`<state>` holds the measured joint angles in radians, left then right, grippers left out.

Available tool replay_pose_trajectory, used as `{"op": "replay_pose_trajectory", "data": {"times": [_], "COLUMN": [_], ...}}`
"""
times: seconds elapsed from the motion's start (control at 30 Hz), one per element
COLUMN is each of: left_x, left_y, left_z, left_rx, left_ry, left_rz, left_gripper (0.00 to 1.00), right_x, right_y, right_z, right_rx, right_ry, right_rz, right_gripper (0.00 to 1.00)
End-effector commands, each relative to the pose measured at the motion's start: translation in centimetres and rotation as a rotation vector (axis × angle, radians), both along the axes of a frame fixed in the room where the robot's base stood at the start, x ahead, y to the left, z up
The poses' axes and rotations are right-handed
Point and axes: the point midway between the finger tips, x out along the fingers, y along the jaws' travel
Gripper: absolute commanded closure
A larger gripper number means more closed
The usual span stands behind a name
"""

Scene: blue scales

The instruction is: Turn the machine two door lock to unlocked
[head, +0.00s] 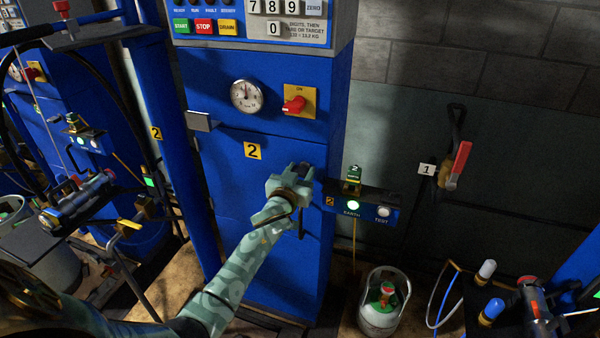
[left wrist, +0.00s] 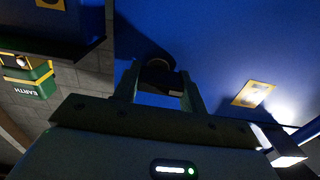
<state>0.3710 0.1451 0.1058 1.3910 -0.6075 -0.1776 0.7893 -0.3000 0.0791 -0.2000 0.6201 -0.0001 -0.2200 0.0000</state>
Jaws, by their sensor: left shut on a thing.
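The blue machine two cabinet door (head: 235,180) carries a yellow "2" label (head: 253,151), which also shows in the left wrist view (left wrist: 253,94). My left gripper (head: 302,171) reaches up to the right side of this door. In the left wrist view, its two fingers (left wrist: 160,92) are shut on the dark round door lock (left wrist: 159,74), one on each side. The lock is mostly hidden by the gripper in the head view, and its marked position cannot be read. My right gripper is not in view.
Above the door are a round gauge (head: 246,96) and a red rotary switch (head: 294,105). An earth box (head: 362,199) stands close right of my gripper. A gas cylinder (head: 382,312) stands on the floor below. A red-handled lever (head: 459,163) is on the wall.

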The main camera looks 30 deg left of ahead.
Motion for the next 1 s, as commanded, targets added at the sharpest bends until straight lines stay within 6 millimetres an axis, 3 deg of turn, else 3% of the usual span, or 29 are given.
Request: {"op": "replay_pose_trajectory", "data": {"times": [0.37,1.0], "left_x": [-0.01,0.03], "left_y": [-0.03,-0.20], "left_z": [0.09,0.10], "left_rx": [0.183,0.770], "left_ry": [0.044,0.186], "left_rz": [0.000,0.000], "left_gripper": [0.81,0.81], "right_x": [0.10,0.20], "right_y": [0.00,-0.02], "right_z": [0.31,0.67], "right_rx": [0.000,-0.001], "right_ry": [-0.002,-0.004], "right_rz": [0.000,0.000], "right_gripper": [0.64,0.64]}}
